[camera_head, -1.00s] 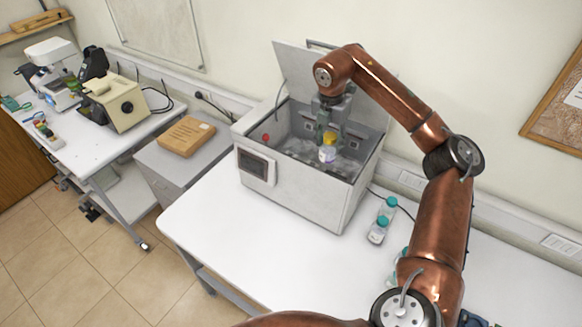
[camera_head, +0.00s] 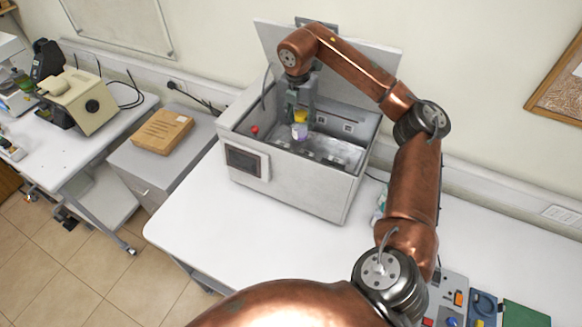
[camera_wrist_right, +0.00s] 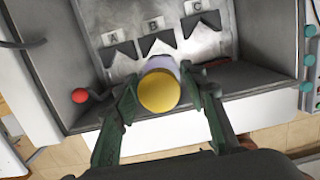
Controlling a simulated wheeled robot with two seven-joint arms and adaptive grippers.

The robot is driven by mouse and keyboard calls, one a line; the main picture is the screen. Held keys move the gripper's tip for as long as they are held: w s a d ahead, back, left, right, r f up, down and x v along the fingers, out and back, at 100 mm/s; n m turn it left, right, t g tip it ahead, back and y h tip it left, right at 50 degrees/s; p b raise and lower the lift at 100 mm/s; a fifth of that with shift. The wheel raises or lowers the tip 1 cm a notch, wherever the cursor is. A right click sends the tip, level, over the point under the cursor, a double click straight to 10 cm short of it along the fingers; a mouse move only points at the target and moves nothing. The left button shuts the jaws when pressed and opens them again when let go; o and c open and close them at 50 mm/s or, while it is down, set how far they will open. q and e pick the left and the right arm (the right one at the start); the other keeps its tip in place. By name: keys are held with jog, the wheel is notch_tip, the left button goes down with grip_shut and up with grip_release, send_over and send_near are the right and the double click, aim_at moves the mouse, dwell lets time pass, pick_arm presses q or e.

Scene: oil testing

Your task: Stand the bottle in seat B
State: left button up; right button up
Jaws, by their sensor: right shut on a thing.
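The bottle (camera_head: 299,131) has a pale body and a yellow cap. My right gripper (camera_head: 300,112) is shut on it, pointing down inside the open grey box. In the right wrist view the yellow cap (camera_wrist_right: 159,92) sits between the two green fingers of the right gripper (camera_wrist_right: 165,101) and hides much of the bottle. Labels A (camera_wrist_right: 113,36), B (camera_wrist_right: 152,24) and C (camera_wrist_right: 193,7) mark notched seats in the box. The bottle overlaps the lower part of seat B (camera_wrist_right: 159,47); I cannot tell whether it touches. My left gripper is not in view.
The box (camera_head: 308,187) stands on a white table (camera_head: 215,235), its lid (camera_head: 345,60) raised behind my arm. A red knob (camera_wrist_right: 80,95) lies left of the fingers. A cardboard package (camera_head: 162,131) rests on a grey cabinet. The table's front left is clear.

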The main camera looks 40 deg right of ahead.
aim_at(299, 138)
jog(key=f+b, duration=0.1)
jog(key=f, duration=0.2)
jog(key=f+b, duration=0.1)
jog(key=f, duration=0.4)
jog(key=shift+w+a+f+b, duration=0.1)
jog(key=shift+w+f+b, duration=0.2)
jog(key=shift+b, duration=0.1)
notch_tip(299, 138, down, 10)
jog(key=shift+s+r+p, duration=0.1)
jog(key=shift+r+p, duration=0.1)
jog(key=shift+p, duration=0.95)
jog(key=shift+f, duration=0.35)
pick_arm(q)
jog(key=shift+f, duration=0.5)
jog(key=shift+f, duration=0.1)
pick_arm(e)
jog(key=shift+f, duration=0.2)
jog(key=o, duration=1.3)
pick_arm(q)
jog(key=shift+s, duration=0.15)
